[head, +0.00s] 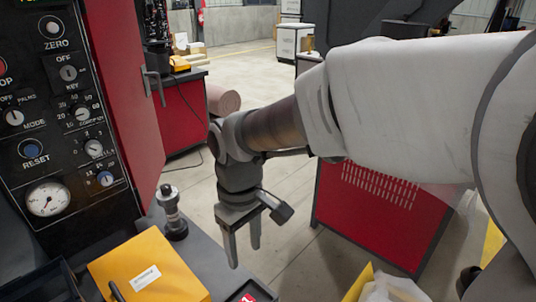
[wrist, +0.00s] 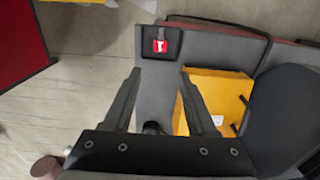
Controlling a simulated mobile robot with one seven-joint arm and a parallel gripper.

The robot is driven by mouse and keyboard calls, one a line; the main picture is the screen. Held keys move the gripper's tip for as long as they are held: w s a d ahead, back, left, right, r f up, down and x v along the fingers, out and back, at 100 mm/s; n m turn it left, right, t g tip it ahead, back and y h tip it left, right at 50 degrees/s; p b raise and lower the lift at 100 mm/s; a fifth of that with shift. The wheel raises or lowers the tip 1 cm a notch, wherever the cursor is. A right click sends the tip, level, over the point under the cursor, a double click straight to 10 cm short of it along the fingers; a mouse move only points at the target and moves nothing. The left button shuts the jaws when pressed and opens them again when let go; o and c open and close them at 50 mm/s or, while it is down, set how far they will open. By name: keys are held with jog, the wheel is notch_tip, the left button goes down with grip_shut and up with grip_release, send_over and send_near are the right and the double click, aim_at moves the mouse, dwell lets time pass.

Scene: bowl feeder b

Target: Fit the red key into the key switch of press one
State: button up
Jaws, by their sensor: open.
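The red key (wrist: 160,46) lies in a small dark tray (wrist: 173,38) on the grey ledge, beyond my fingertips in the wrist view. In the head view a red and white bit of the key (head: 248,297) shows at the bottom edge, mostly cut off. The key switch (head: 68,73), labelled KEY, is on the black control panel at the left of the head view. My gripper (head: 245,256) points down, open and empty, above the ledge near the tray. Its fingers also show in the wrist view (wrist: 159,75), apart from the key.
A yellow box (head: 150,268) with a white label stands on the ledge left of my gripper. A dark post with a metal top (head: 172,212) stands behind it. A red cabinet door (head: 125,90) stands open beside the panel. A red cabinet (head: 380,215) is behind my arm.

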aim_at(249, 298)
notch_tip(249, 298, down, 18)
jog(key=b, duration=0.5)
jog(key=shift+r, duration=0.25)
jog(key=shift+f, duration=0.1)
grip_shut()
dwell(0.3)
